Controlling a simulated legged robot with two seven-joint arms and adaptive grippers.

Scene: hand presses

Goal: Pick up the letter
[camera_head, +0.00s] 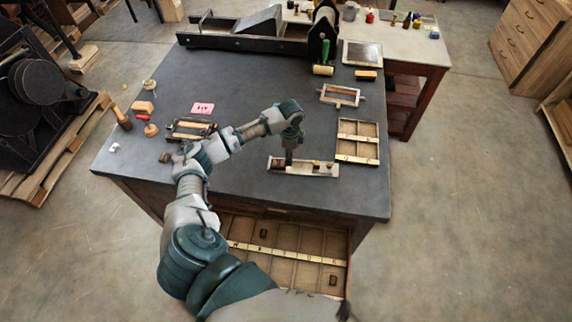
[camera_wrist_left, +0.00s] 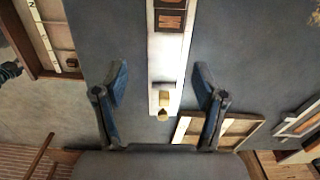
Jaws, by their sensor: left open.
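My left gripper (camera_head: 289,160) points down over a pale narrow tray (camera_head: 322,171) near the table's front edge. In the left wrist view the gripper (camera_wrist_left: 160,80) is open, its fingers apart on either side of the tray (camera_wrist_left: 155,60) with nothing held between them. Dark brown letter blocks (camera_wrist_left: 170,19) sit in the tray at the top of that view, beyond the fingertips; they also show at the tray's left end (camera_head: 278,163). A small brass knob (camera_wrist_left: 163,98) is on the tray. Another dark block (camera_head: 165,157) lies on the table at left. My right gripper is not in view.
An open compartment drawer (camera_head: 285,253) below the table's front edge holds a few dark blocks. A divided case (camera_head: 358,141) stands right of the tray, and a wooden frame (camera_head: 340,95) behind it. A press bed and roller occupy the back. The table's middle is mostly clear.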

